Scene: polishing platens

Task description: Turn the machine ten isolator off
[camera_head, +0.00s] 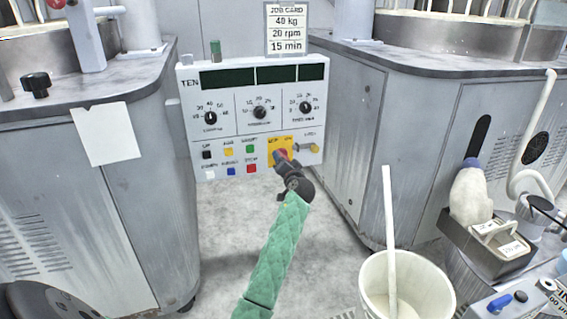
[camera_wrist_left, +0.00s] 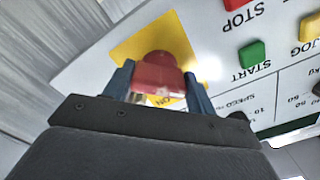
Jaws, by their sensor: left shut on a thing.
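The machine's white control panel (camera_head: 222,150), marked TEN, stands between two grey cabinets. A yellow plate (camera_head: 286,140) at its lower right bears the red isolator knob (camera_head: 282,155). In the left wrist view the red knob (camera_wrist_left: 158,72) sits on the yellow plate (camera_wrist_left: 128,48), with upside-down lettering that looks like ON beside it. My left gripper (camera_head: 284,163), on the green-sleeved arm, is shut on the knob, with one blue finger on each side (camera_wrist_left: 157,85). Part of the knob is hidden by my gripper in the head view. My right gripper is not in view.
Dials sit above. A white bucket (camera_head: 405,285) with a stick stands at the lower right. The floor before the panel is clear.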

